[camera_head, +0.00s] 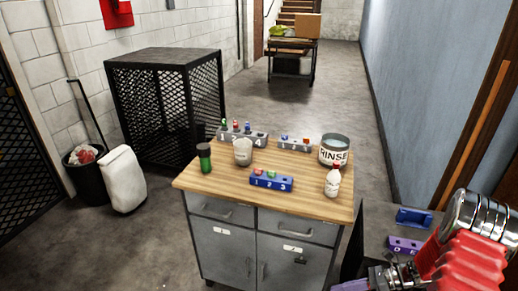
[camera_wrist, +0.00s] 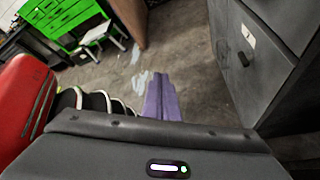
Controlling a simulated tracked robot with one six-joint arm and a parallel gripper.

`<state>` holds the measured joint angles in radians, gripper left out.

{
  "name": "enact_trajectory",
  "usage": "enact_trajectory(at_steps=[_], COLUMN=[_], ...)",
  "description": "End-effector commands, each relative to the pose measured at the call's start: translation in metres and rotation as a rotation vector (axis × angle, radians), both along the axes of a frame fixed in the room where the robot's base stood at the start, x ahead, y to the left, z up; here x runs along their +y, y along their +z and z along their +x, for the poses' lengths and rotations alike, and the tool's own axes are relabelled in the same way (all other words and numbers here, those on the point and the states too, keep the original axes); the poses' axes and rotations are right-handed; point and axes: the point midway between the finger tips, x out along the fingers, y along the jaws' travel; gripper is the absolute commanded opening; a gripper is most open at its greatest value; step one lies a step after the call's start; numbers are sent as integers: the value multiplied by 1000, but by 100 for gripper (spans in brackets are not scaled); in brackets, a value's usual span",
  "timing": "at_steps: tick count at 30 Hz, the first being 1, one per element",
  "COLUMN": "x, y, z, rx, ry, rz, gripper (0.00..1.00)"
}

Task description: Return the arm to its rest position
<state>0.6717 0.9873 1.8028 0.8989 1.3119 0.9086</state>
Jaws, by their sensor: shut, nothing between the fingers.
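My arm, red with chrome rings (camera_head: 470,240), is folded at the lower right of the head view, over the right side of the dark stand. My gripper has purple fingers, seen in the wrist view (camera_wrist: 160,90). The fingers are together with nothing between them, and they point over bare concrete floor. In the head view part of the gripper (camera_head: 352,286) shows at the bottom edge, right of the cabinet, and the rest is cut off by the frame.
A wood-topped cabinet (camera_head: 222,181) holds numbered racks, a cup (camera_head: 243,154), a green bottle (camera_head: 204,163), a white bottle (camera_head: 333,184) and a RINSE tub (camera_head: 334,157). A blue block (camera_head: 414,217) and purple rack (camera_head: 404,245) sit at right.

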Motion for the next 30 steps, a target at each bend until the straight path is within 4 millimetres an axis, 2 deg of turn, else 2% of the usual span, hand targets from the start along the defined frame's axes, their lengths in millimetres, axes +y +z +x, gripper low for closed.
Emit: enact_trajectory(at_steps=[1, 15, 30], x=[2, 14, 23], y=[9, 74, 142], z=[-4, -44, -76], rx=[-40, -399, -710], ry=[51, 535, 1016], rz=[-35, -309, -530], gripper=[0, 0, 0])
